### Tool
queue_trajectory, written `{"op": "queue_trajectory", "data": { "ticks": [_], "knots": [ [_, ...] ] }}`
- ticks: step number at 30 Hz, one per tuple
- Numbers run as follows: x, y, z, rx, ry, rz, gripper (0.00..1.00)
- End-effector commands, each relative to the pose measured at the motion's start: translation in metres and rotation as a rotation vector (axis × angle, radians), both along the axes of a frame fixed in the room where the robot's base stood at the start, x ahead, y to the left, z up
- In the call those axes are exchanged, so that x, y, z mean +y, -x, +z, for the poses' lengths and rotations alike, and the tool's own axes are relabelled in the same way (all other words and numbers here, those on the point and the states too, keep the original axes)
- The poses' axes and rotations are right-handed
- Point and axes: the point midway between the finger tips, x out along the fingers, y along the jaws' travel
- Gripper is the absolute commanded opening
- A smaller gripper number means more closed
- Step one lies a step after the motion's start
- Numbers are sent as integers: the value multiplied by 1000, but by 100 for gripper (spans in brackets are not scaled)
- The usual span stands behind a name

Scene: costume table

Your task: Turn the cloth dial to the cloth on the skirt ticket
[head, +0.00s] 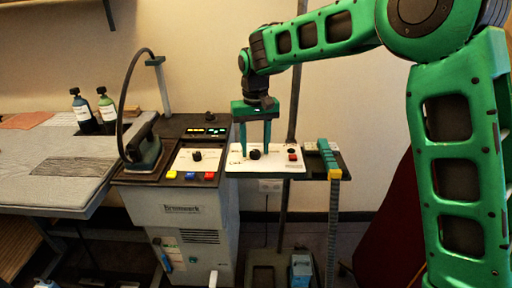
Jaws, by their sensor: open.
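My gripper (255,151) points down over a white control panel (238,167) at the middle, its two green fingers open and spread apart. A black round knob (255,155) on that panel shows between and just below the fingertips; I cannot tell whether they touch it. A second black knob (196,156) sits on another white panel on the grey machine to the left. The labels around both knobs are too small to read, so I cannot tell which is the cloth dial. I cannot make out a skirt ticket.
An iron (145,150) stands on the machine's left side. Yellow, blue and red buttons (190,176) line the left panel's front. A small red button (292,157) lies right of the middle knob. A teal rail (327,157) stands at the panel's right. Two bottles (106,106) stand on the left table.

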Motion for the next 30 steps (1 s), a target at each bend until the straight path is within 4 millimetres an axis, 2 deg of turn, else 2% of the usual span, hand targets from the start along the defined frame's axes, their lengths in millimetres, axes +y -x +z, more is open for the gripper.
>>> {"op": "queue_trajectory", "data": {
  "ticks": [5, 12, 18, 24, 30],
  "knots": [
    [0, -1, 24, -4, -2, 1, 44],
    [1, -2, 69, -4, -3, -1, 44],
    [0, -2, 96, -5, -2, -1, 44],
    [0, -2, 105, -3, -2, -1, 44],
    [0, -2, 105, -2, -1, -2, 44]
  ]
}}
